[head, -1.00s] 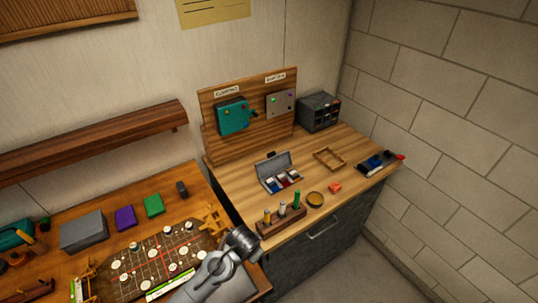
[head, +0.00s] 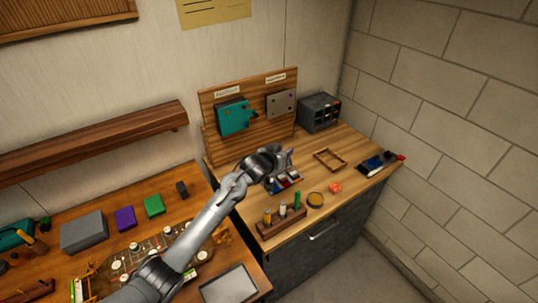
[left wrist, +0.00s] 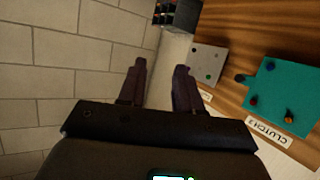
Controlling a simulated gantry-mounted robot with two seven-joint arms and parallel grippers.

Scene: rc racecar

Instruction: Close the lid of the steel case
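The steel case (head: 288,186) sits on the right-hand bench with its compartments showing, small red, blue and white items inside. Its lid is largely hidden behind my left gripper, so I cannot tell its exact angle. My left gripper (head: 284,160) is over the back of the case, at the lid; contact cannot be told. In the left wrist view its two dark fingers (left wrist: 160,75) are apart with nothing seen between them. The case does not show in that view. My right gripper is not in view.
An upright wooden panel with a teal box (head: 232,118) and a grey box (head: 281,104) stands behind. A grey drawer unit (head: 319,112), a wooden frame (head: 330,160), a tool rack (head: 281,221) and a round dish (head: 315,200) surround the case.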

